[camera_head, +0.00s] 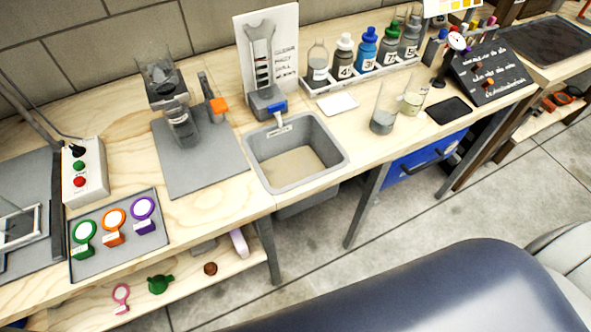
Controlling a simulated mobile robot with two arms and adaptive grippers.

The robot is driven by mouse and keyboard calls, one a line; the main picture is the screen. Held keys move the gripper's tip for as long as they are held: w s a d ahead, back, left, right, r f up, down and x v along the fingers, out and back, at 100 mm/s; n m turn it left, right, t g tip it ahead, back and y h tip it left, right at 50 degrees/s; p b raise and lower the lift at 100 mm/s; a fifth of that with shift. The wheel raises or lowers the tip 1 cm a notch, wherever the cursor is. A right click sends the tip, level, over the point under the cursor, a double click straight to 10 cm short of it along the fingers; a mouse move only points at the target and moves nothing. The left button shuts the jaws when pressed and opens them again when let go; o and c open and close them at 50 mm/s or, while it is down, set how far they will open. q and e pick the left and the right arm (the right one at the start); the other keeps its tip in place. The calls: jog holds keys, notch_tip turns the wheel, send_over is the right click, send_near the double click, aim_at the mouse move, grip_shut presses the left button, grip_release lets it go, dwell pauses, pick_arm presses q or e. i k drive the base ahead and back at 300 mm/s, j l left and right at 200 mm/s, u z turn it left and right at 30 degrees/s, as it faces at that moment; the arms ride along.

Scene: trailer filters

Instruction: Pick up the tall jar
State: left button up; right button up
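A tall clear jar (383,121) with grey contents at its bottom stands upright on the wooden bench, right of the sink. A shorter clear container (412,103) with pale yellowish contents stands close beside it on the right. Another clear vessel (181,124) sits in the dispenser on the grey mat at the left. Neither of my grippers is in view.
A grey sink (334,157) is set in the bench left of the jar. A rack (352,86) of numbered bottles stands behind it. A white card (337,104), a dark pad (449,110) and a sloped black panel (490,80) lie nearby. Several coloured scoops sit on a tray (91,265) at left.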

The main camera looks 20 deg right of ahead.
aim_at(393, 90)
jog(key=j+z, duration=0.2)
jog(key=j, duration=0.3)
jog(key=k+j+z, duration=0.15)
jog(key=j, duration=0.35)
jog(key=j+z, duration=0.2)
jog(key=j, duration=0.3)
jog(key=k, duration=0.05)
